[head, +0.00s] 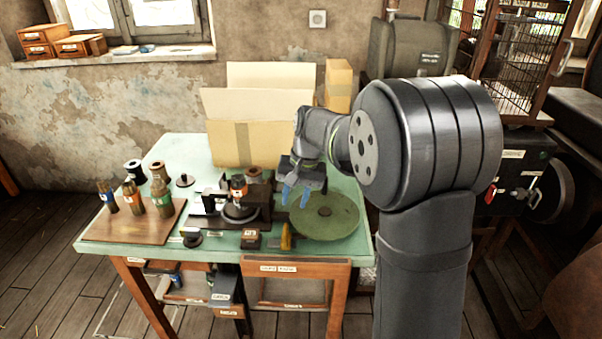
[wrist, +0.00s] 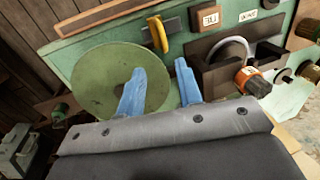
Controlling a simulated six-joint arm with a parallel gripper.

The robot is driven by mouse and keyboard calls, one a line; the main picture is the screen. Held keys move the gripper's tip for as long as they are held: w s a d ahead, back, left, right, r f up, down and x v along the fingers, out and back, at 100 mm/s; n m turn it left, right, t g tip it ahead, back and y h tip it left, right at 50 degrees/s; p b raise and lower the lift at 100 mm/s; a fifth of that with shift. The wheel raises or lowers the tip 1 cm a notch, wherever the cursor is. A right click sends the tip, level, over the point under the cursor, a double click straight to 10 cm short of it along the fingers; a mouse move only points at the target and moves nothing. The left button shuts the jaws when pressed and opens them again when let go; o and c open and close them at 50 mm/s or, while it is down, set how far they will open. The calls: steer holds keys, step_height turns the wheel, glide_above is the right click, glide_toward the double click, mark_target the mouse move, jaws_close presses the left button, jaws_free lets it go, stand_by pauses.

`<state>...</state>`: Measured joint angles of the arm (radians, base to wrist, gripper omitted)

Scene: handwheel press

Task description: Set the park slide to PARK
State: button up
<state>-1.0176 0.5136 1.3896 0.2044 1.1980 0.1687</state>
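My gripper (head: 296,196) has two blue fingers standing apart with nothing between them, above the left part of a round green disc (head: 324,216). In the wrist view my gripper (wrist: 160,70) also shows open, its left finger overlapping the disc. A yellow upright piece (head: 286,237) stands on a dark base at the table's front edge; it also shows in the wrist view (wrist: 161,34). Beside it is a small dark block with a pale label (head: 250,239). No PARK marking is legible, so I cannot tell which part is the park slide or its setting.
Left of my gripper is a dark press-like fixture (head: 240,212) with an orange-banded bottle (head: 238,186). Several bottles stand on a wooden board (head: 110,230) at the left. An open cardboard box (head: 255,135) stands behind. The green table (head: 210,250) has bare strips at its front.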

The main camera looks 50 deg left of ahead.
step_height(320, 180, up, 8)
glide_above(286, 227)
steer(key=w+d, duration=0.3)
steer(key=shift+d, duration=0.15)
steer(key=shift+f, duration=0.1)
steer(key=s+a+f, duration=0.1)
steer(key=f, duration=1)
steer(key=s+a+f, duration=0.1)
steer(key=f, duration=0.5)
steer(key=shift+s+a, duration=0.45)
steer(key=shift+o, duration=0.2)
